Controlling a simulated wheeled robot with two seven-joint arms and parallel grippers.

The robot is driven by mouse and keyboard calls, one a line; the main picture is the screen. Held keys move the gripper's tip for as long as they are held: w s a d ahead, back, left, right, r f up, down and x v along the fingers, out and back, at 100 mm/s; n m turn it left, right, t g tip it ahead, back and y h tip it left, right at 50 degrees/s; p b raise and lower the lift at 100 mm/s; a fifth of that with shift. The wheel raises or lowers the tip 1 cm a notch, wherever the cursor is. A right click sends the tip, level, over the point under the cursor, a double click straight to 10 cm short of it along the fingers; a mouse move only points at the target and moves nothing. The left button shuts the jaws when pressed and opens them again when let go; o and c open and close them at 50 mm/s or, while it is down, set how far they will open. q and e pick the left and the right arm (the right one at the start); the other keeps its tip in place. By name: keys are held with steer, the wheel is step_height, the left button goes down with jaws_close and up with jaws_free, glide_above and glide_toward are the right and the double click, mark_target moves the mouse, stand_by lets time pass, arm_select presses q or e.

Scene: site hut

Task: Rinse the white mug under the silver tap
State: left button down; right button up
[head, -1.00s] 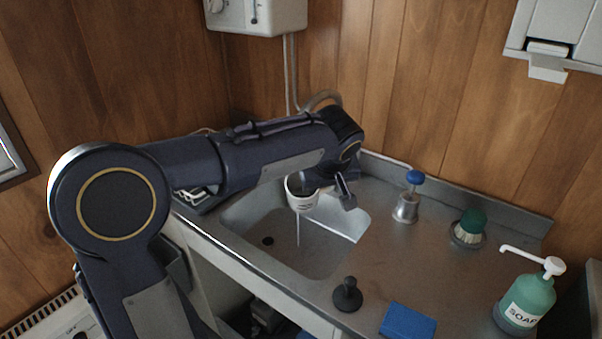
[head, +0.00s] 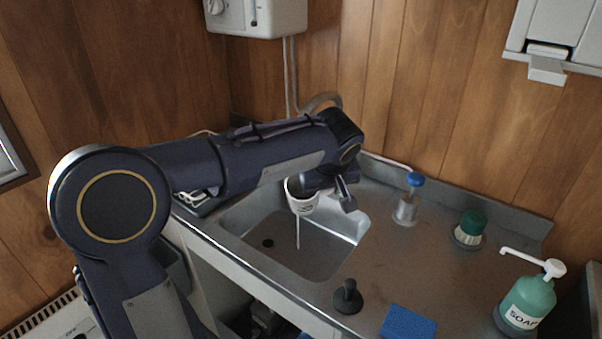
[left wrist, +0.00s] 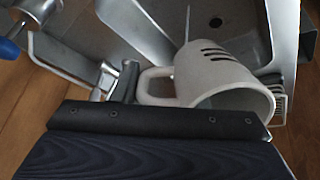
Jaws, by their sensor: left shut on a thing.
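A thin water stream (head: 298,234) runs down below the mug into the basin. A grey curved pipe (head: 322,99) shows behind my arm; I cannot tell if it is the silver tap. The spout is hidden by my arm. My right gripper is not in view.
On the counter right of the basin stand a blue-topped silver item (head: 408,200), a green-topped brush (head: 470,229), a black plunger-like stopper (head: 347,297), a blue sponge (head: 408,321) and a soap bottle (head: 527,301). A white wall unit (head: 257,15) hangs above.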

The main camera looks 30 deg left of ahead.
arm_select(q)
steer(key=shift+r, duration=0.1)
steer(key=s+d+r+p, duration=0.1)
steer(key=s+d+r, duration=0.1)
steer(key=s+r, duration=0.2)
steer(key=shift+d, duration=0.35)
steer(key=shift+s, duration=0.1)
stand_by(0.5)
